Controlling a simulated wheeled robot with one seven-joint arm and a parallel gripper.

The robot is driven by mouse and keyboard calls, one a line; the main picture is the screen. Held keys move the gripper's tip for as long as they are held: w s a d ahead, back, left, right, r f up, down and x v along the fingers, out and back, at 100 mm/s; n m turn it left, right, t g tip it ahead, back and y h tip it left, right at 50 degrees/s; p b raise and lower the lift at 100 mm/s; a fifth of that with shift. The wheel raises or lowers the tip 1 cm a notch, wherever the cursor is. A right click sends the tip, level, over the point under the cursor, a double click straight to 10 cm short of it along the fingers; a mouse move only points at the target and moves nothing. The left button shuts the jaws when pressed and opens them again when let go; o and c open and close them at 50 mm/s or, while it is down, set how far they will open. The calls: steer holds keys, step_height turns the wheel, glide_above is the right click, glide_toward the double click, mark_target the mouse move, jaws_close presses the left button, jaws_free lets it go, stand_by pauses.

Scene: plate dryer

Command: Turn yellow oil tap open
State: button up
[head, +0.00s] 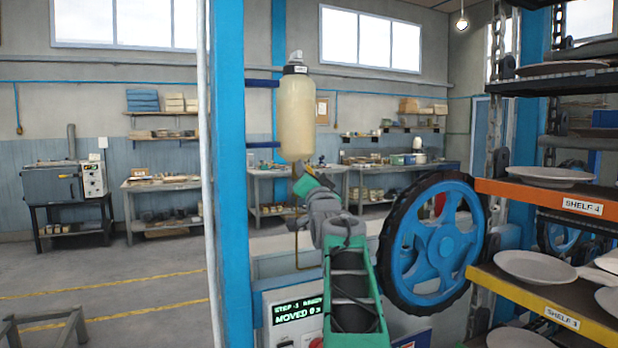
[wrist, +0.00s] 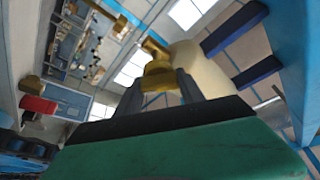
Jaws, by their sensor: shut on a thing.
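The yellow oil tap (wrist: 158,72) is a brass-coloured fitting beneath the cream oil bottle, seen close up in the wrist view. The oil bottle (head: 297,118) hangs upright beside the blue post in the head view, and its pale body also shows in the wrist view (wrist: 207,72). My gripper (wrist: 165,88) has its two grey fingers on either side of the tap's brass part and is shut on it. In the head view my gripper (head: 312,184) is just below the bottle, and my wrist hides part of the tap.
A large blue handwheel (head: 435,243) stands right of my arm. A rack with an orange shelf (head: 520,189) and a yellow shelf (head: 500,283) holding plates is at the right. The blue post (head: 230,180) is close on the left. A red-handled fitting (wrist: 38,104) shows in the wrist view.

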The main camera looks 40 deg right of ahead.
steer(key=m+g, duration=0.1)
steer(key=m, duration=0.2)
steer(key=m+g+h, duration=0.1)
steer(key=m, duration=0.3)
steer(key=shift+g, duration=0.4)
steer(key=m+g, duration=0.1)
steer(key=m, duration=0.1)
steer(key=m+p, duration=0.1)
steer(key=m, duration=0.2)
steer(key=shift+g, duration=0.4)
steer(key=shift+f+p, duration=0.1)
steer(key=shift+p, duration=0.2)
steer(key=o, duration=1.4)
steer(key=shift+d, duration=0.1)
steer(key=shift+c, duration=0.2)
steer(key=b+v, duration=0.3)
steer(key=v, duration=0.5)
steer(key=shift+d, duration=0.1)
